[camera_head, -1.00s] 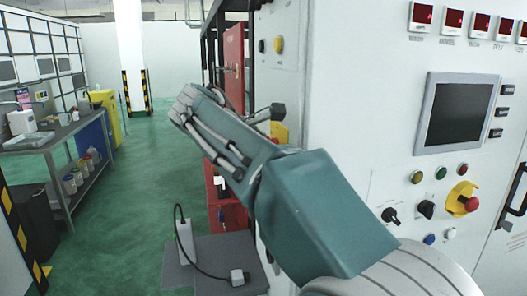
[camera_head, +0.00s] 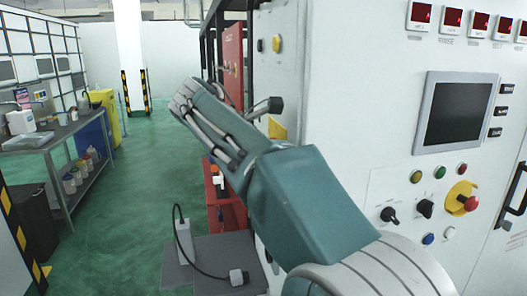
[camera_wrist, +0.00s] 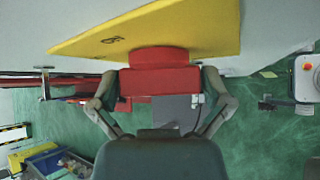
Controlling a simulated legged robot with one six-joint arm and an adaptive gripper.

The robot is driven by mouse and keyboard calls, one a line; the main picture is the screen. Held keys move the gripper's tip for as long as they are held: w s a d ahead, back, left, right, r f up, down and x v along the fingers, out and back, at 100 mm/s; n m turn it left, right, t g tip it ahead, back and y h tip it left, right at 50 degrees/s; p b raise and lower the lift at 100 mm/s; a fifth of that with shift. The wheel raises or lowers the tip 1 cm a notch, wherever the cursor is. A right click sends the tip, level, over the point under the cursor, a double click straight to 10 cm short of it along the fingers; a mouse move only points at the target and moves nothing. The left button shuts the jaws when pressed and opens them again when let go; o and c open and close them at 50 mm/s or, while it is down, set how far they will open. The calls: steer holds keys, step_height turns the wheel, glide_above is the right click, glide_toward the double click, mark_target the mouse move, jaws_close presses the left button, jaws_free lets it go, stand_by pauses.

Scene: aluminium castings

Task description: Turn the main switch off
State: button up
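The main switch shows in the wrist view as a red handle (camera_wrist: 160,82) on a yellow plate (camera_wrist: 165,32). The handle's long side lies level across the picture. My gripper (camera_wrist: 160,88) has one finger at each end of the handle, and both fingertips seem to touch it. In the head view the yellow plate (camera_head: 277,128) shows in part on the side of the white cabinet (camera_head: 345,90). My gripper (camera_head: 266,107) is small and dark there, in front of the plate. My arm hides the handle in that view.
The cabinet's front carries a screen (camera_head: 456,112), buttons, black knobs and a red emergency stop (camera_head: 471,203) on yellow. A red stand (camera_head: 228,205) is beyond my arm. A workbench (camera_head: 50,140) stands at left.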

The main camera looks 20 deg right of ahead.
steer(key=v, duration=1.2)
